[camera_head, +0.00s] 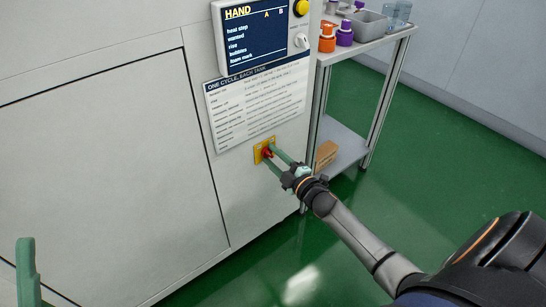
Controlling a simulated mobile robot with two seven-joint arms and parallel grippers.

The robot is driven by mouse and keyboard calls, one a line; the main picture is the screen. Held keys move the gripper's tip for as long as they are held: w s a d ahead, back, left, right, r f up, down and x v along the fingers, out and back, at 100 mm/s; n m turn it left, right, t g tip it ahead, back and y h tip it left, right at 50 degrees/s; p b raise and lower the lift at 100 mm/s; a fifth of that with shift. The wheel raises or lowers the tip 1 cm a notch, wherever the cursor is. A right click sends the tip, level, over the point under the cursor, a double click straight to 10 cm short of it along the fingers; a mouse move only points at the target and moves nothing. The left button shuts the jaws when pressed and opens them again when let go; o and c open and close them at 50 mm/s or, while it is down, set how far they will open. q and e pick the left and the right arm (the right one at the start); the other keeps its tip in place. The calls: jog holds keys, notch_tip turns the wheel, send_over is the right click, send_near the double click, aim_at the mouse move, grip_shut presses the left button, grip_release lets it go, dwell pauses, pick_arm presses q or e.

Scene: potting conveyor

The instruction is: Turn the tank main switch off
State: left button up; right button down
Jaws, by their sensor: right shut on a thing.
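The tank main switch (266,152) is a small red handle on a yellow plate (258,156), low on the right part of the white cabinet front. My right gripper (271,154) reaches in from the lower right, with its green fingers on either side of the red handle and shut on it. The fingers hide part of the handle, so its exact angle is hard to tell. Part of my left gripper (26,270), one green finger, shows at the lower left edge, away from the switch. Its opening does not show.
Above the switch are a printed sheet (260,100) and a dark panel (262,38) reading HAND, with a yellow button (301,7) and a white knob (302,41). A shelf cart (385,40) with bottles stands at right; a cardboard box (326,154) sits low. Green floor is clear beyond.

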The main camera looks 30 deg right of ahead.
jog(key=shift+c, duration=2.2)
grip_release()
pick_arm(q)
jog(key=shift+a+r+m+p, duration=0.15)
jog(key=shift+r+m+p, duration=0.15)
jog(key=shift+r+p, duration=1.45)
pick_arm(e)
jog(key=s+d, duration=0.1)
jog(key=s, duration=1.1)
jog(key=shift+s, duration=0.25)
